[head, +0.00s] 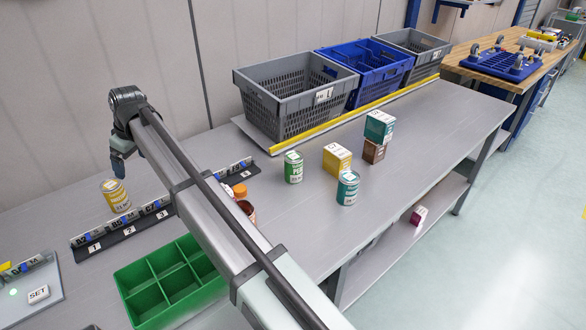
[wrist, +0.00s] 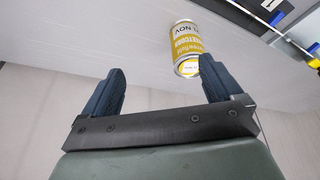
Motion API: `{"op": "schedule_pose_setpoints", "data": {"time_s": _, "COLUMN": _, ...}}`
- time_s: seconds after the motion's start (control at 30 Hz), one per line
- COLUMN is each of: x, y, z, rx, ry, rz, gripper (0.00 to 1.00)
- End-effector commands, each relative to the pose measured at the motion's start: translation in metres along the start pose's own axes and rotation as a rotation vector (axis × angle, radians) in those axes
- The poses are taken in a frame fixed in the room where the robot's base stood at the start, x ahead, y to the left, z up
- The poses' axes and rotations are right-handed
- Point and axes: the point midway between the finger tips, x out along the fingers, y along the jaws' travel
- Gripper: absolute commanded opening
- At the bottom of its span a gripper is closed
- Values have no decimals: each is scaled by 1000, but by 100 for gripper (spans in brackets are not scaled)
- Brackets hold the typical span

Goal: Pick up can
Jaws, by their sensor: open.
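A yellow can (head: 115,194) with a white label stands on the grey table at the left in the head view. My gripper (head: 118,168) is just above it in that picture. In the wrist view the yellow can (wrist: 186,48) lies beyond the fingertips, nearer the right finger. My gripper (wrist: 162,66) is open there, with nothing between its fingers. A green can (head: 293,167) and a teal can (head: 348,188) stand further right on the table.
A black rack (head: 123,232) with numbered slots runs beside the yellow can. A green divided tray (head: 165,283) is in front. Yellow (head: 337,159), teal (head: 379,126) and brown (head: 373,151) boxes stand mid-table. Grey (head: 290,95) and blue (head: 365,70) crates line the back.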

Motion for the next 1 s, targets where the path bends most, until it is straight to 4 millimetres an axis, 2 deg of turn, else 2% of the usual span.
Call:
{"op": "schedule_pose_setpoints", "data": {"time_s": 0.03, "x": -8, "y": 22, "z": 19, "rx": -5, "ry": -18, "rz": 9, "gripper": 93}}
{"op": "schedule_pose_setpoints", "data": {"time_s": 0.2, "x": -34, "y": 88, "z": 84, "rx": -51, "ry": -91, "rz": 27, "gripper": 93}}
{"op": "schedule_pose_setpoints", "data": {"time_s": 0.37, "x": -61, "y": 142, "z": 149, "rx": -90, "ry": -161, "rz": 27, "gripper": 93}}
{"op": "schedule_pose_setpoints", "data": {"time_s": 0.5, "x": -86, "y": 181, "z": 209, "rx": -121, "ry": -220, "rz": 15, "gripper": 93}}
{"op": "schedule_pose_setpoints", "data": {"time_s": 0.7, "x": -123, "y": 223, "z": 291, "rx": -156, "ry": -291, "rz": -16, "gripper": 93}}
{"op": "schedule_pose_setpoints", "data": {"time_s": 0.8, "x": -137, "y": 235, "z": 323, "rx": -170, "ry": -316, "rz": -35, "gripper": 93}}
{"op": "schedule_pose_setpoints", "data": {"time_s": 0.9, "x": -147, "y": 243, "z": 346, "rx": -179, "ry": -334, "rz": -49, "gripper": 93}}
{"op": "schedule_pose_setpoints", "data": {"time_s": 1.0, "x": -153, "y": 247, "z": 359, "rx": -185, "ry": -344, "rz": -59, "gripper": 93}}
